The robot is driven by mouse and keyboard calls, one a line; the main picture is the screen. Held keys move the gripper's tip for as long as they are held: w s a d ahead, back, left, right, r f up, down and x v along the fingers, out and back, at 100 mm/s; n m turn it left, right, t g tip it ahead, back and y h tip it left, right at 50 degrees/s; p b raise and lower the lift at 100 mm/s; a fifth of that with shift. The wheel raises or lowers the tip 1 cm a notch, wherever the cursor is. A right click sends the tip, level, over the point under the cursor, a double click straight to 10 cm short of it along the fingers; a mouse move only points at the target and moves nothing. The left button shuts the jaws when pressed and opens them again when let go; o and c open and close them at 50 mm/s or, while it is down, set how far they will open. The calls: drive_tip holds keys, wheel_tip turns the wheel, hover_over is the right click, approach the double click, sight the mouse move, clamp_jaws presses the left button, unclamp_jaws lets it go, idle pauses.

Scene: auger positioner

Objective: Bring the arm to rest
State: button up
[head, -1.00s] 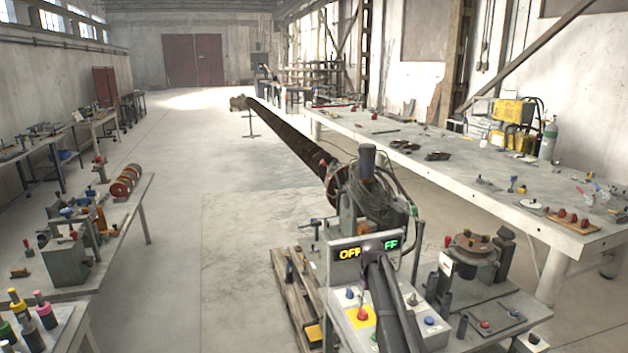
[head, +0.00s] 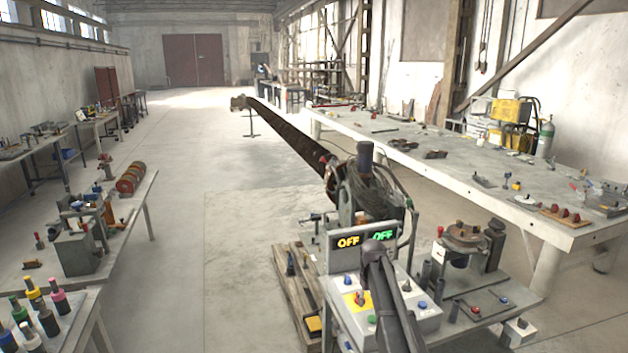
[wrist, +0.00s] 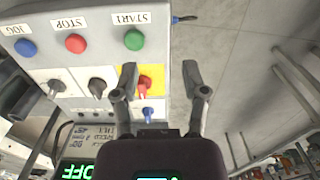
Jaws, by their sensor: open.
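My gripper (wrist: 160,78) is open and empty in the wrist view, its two dark fingers spread apart. It hangs over the grey control box, with the left finger in front of the panel and the right one against the floor. The control box (head: 412,318) shows in the head view, with my dark arm (head: 392,300) in front of it. In the wrist view the panel has a green START button (wrist: 134,40), a red STOP button (wrist: 75,44) and a blue JOG button (wrist: 25,47). Whether a finger touches the panel cannot be told.
Two displays (head: 348,242) above the box read OFF. A long rusty auger (head: 290,137) runs back from the machine. A long workbench (head: 470,170) stands at right, with a wheeled-looking fixture (head: 465,238) nearer.

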drive_tip(key=s+f+m+b, duration=0.1)
drive_tip(key=s+f+b, duration=0.2)
drive_tip(key=s, duration=0.7)
drive_tip(key=s+f+m+b, duration=0.1)
drive_tip(key=s+f+b, duration=0.2)
drive_tip(key=s, duration=0.6)
drive_tip(key=s+f+m+b, duration=0.1)
drive_tip(key=s+f+b, duration=0.3)
drive_tip(key=s, duration=0.6)
drive_tip(key=shift+s+a+m, duration=0.15)
drive_tip(key=shift+s+m, duration=0.15)
drive_tip(key=shift+m, duration=0.1)
idle(0.7)
